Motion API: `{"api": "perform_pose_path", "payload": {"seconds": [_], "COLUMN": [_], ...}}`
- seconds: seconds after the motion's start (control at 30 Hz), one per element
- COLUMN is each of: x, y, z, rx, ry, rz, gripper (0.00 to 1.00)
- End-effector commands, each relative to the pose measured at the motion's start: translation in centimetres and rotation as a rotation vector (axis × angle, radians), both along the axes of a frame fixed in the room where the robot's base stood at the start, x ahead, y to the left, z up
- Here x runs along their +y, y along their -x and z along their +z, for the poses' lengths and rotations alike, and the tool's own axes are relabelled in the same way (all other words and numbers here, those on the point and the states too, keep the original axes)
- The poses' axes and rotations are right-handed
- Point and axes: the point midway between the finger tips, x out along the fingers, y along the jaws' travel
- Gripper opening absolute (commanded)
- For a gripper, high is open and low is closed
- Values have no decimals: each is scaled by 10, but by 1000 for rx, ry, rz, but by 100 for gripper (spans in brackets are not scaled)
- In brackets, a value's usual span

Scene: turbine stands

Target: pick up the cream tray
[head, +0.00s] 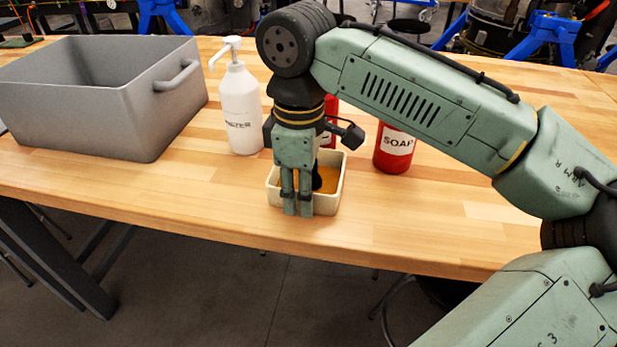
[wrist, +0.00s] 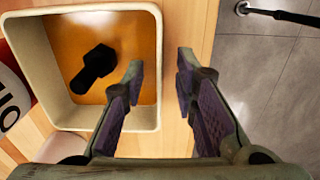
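The cream tray (head: 328,203) stands on the wooden table near its front edge. It is square, with an orange-amber inside, and a black bolt-like piece (wrist: 94,68) lies in it. My gripper (head: 297,208) points down at the tray's front side in the head view and hides part of it. In the wrist view my gripper (wrist: 160,66) is open and empty. One finger overlaps the inside of the tray (wrist: 28,58), the other lies outside, and the tray's wall shows between them. I cannot tell whether either finger touches the wall.
A white pump bottle (head: 240,110) stands behind and left of the tray. A red soap bottle (head: 393,150) stands to its right, and another red item (head: 331,108) is partly hidden behind my gripper. A large grey bin (head: 90,115) fills the table's left. The front right of the table is clear.

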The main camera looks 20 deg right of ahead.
Motion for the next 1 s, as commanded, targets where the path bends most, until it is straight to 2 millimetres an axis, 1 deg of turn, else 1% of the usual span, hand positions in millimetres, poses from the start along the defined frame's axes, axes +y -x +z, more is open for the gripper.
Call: {"api": "perform_pose_path", "payload": {"seconds": [0.1,0.33,0.73,1.0], "x": [0,0,0,0], "y": [0,0,0,0], "z": [-9,-11,-11,-10], "rx": [1,0,0,-1], "ry": [0,0,0,-1], "rz": [1,1,1,1], "gripper": [27,27,0,0]}}
